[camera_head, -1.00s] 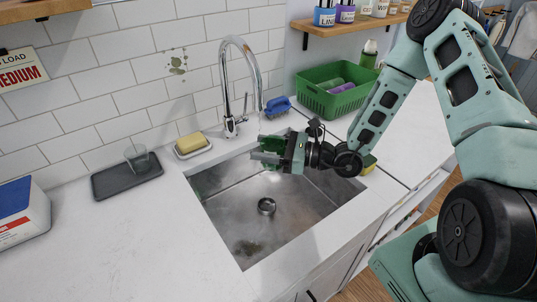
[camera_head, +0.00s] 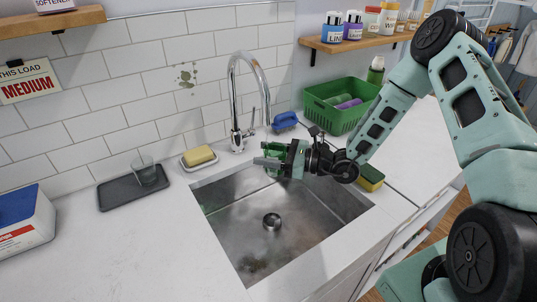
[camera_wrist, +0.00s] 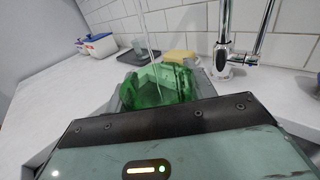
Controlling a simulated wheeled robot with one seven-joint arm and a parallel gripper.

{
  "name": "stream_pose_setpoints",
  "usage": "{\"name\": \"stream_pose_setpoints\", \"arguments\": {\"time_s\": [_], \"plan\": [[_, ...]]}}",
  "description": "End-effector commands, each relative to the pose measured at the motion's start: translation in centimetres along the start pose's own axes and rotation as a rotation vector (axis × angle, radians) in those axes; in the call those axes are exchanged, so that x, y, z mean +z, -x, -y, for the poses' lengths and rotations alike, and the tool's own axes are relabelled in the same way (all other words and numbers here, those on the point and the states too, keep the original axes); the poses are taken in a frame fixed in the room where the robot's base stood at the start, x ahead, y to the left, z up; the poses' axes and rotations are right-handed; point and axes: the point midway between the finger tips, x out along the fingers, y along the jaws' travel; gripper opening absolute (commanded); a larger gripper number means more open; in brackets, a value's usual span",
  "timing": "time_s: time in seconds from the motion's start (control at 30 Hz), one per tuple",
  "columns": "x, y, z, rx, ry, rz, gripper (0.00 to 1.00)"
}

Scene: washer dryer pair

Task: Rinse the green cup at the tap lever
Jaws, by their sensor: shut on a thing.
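The green cup (camera_head: 274,150) is see-through and is held in my gripper (camera_head: 270,160), over the back part of the sink, below the tap's spout. My gripper is shut on it; the fingers partly hide it in the head view. In the wrist view the cup (camera_wrist: 158,86) lies beyond the gripper body, and its tilt is hard to judge. A thin clear streak like running water (camera_wrist: 146,40) comes down to the cup there. The chrome tap (camera_head: 234,92) stands behind the sink, with its slim lever (camera_head: 251,119) on its right side. The lever (camera_wrist: 266,28) also shows in the wrist view.
The steel sink (camera_head: 235,225) is empty around its drain. Yellow soap (camera_head: 198,155), a grey tray (camera_head: 115,196) with a clear glass (camera_head: 145,171), a blue brush (camera_head: 285,120), a green basket (camera_head: 335,118) and a sponge (camera_head: 370,177) surround it. The left counter front is clear.

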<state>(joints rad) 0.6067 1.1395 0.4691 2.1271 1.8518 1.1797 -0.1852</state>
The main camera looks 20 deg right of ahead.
Motion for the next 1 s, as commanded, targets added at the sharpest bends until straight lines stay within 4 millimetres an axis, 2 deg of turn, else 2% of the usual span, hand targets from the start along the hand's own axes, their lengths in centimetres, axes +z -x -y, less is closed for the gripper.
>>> {"name": "stream_pose_setpoints", "arguments": {"time_s": [0.67, 1.0], "plan": [[0.0, 1.1, 0.6, -0.001, 0.001, 0.000, 0.33], [0.0, 0.9, 0.4, 0.000, 0.000, 0.000, 0.33]]}}
